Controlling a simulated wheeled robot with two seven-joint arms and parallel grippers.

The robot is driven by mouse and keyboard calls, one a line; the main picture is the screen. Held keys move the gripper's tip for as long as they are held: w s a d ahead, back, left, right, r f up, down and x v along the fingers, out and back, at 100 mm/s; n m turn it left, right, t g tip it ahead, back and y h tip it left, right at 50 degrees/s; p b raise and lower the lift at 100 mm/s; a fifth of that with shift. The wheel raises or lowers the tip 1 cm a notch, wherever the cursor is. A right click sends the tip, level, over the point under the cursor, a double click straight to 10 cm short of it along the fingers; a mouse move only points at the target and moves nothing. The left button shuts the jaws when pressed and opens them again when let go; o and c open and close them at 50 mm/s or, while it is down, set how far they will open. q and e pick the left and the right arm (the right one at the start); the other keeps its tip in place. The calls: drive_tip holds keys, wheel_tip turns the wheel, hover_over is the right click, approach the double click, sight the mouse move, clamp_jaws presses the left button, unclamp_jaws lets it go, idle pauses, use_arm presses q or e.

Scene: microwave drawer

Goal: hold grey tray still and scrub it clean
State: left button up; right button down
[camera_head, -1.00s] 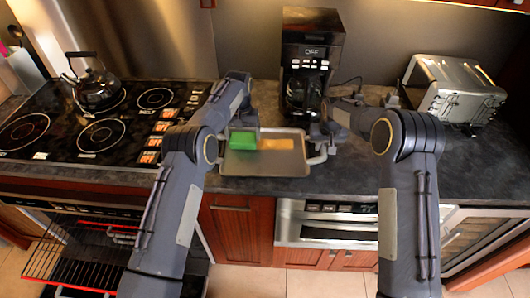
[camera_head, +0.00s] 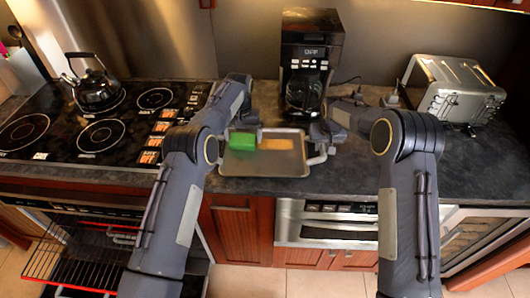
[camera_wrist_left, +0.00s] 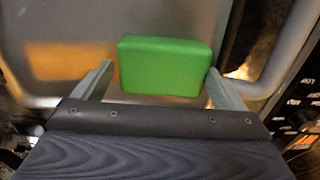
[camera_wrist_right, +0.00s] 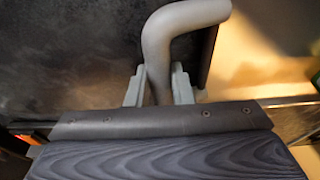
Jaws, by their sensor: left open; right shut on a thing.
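The grey tray (camera_head: 265,165) lies on the dark counter in front of the coffee maker, with an orange-brown stain (camera_head: 276,144) on its surface. A green sponge (camera_head: 242,141) rests on its left part. My left gripper (camera_wrist_left: 160,72) is open, with the sponge (camera_wrist_left: 165,66) between its fingertips in the left wrist view; the stain (camera_wrist_left: 65,62) shows beyond the left finger. My right gripper (camera_wrist_right: 158,82) is shut on the grey bent handle (camera_wrist_right: 180,22) at the tray's right side. In the head view, both grippers are partly hidden by my arms.
A coffee maker (camera_head: 308,60) stands just behind the tray. A toaster (camera_head: 452,90) is at the right, and a kettle (camera_head: 95,85) stands on the stove (camera_head: 60,135) at the left. The counter (camera_head: 350,180) is clear right of the tray.

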use_arm(q)
drive_tip(key=shift+a, duration=0.35)
use_arm(e)
drive_tip(key=shift+d, duration=0.25)
use_arm(q)
drive_tip(key=shift+r, duration=0.25)
drive_tip(key=shift+d+r, duration=0.1)
drive_tip(key=shift+r, duration=0.2)
use_arm(e)
drive_tip(key=shift+a, duration=0.15)
use_arm(q)
drive_tip(key=shift+d, duration=0.1)
drive_tip(key=c, duration=1.7)
drive_tip(key=shift+o, duration=0.2)
drive_tip(key=shift+f, duration=0.1)
drive_tip(key=shift+d, duration=0.1)
